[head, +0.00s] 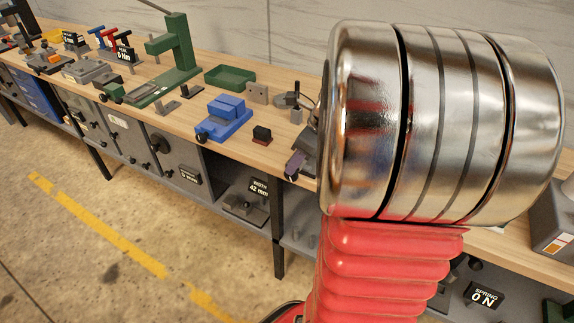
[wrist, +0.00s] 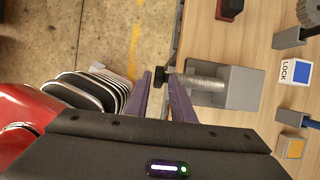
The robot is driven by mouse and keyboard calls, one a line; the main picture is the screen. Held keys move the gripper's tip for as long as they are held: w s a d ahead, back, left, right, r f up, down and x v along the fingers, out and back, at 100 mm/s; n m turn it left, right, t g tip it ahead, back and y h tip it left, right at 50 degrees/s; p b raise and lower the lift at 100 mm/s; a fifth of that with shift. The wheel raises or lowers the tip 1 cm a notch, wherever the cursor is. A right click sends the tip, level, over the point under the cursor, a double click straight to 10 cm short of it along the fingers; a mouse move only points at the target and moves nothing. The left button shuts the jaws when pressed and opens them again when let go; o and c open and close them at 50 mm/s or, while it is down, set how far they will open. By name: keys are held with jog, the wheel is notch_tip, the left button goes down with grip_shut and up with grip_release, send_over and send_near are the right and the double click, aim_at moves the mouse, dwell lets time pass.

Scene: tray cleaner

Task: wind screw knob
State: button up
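In the wrist view, a black screw knob (wrist: 160,76) sits on the left end of a horizontal silver threaded screw (wrist: 203,83). The screw enters a grey block (wrist: 244,88) on the bench. My gripper (wrist: 161,84) has two purple fingers standing apart, with their tips around the knob, one at its left and one at its right near the screw. I cannot tell whether the tips touch it. In the head view, a purple finger of my gripper (head: 295,163) shows at the bench's front edge, and my arm hides much of the area to its right.
The wooden bench top (wrist: 205,30) carries a black-and-red block (wrist: 229,8) and a LOCK plate (wrist: 296,72) near the grey block. In the head view, a blue vise (head: 224,117) and a green tray (head: 230,77) stand to the left. The floor before the bench is clear.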

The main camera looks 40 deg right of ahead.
jog(key=shift+x, duration=2.1)
grip_shut()
jog(key=shift+d, duration=0.1)
